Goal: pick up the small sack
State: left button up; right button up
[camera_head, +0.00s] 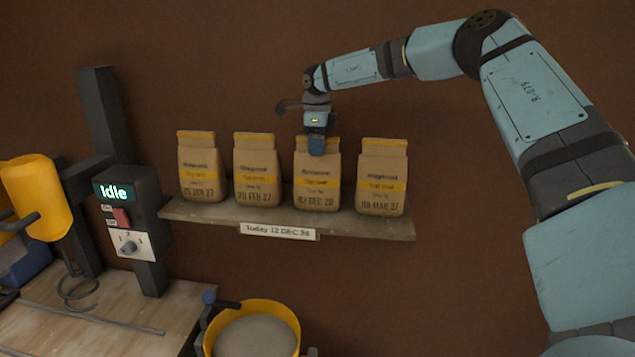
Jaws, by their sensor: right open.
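Several small tan paper sacks with yellow bands stand upright in a row on a wall shelf (350,222). From left to right they are a first sack (200,170) marked JAN 27, a second sack (256,172) marked FEB 27, a third sack (316,192) marked DEC with small, unclear digits, and a fourth sack (382,180) marked MAR 27. My right gripper (317,146) is open at the top of the third sack, its blue finger in front of the upper edge. I cannot tell whether it touches the sack. My left gripper is not in view.
A label (278,232) on the shelf edge reads "Today 12 DEC 26". A control box (120,210) showing "Idle" stands left of the shelf, with a yellow vessel (38,195) further left. A yellow bucket (255,330) of grey material stands below, beside the workbench (110,325).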

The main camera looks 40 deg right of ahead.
jog(key=shift+f+b, duration=0.3)
jog(key=shift+b, duration=0.05)
dwell(0.5)
jog(key=shift+c, duration=0.4)
grip_shut()
dwell(0.7)
jog(key=shift+w+r, duration=0.1)
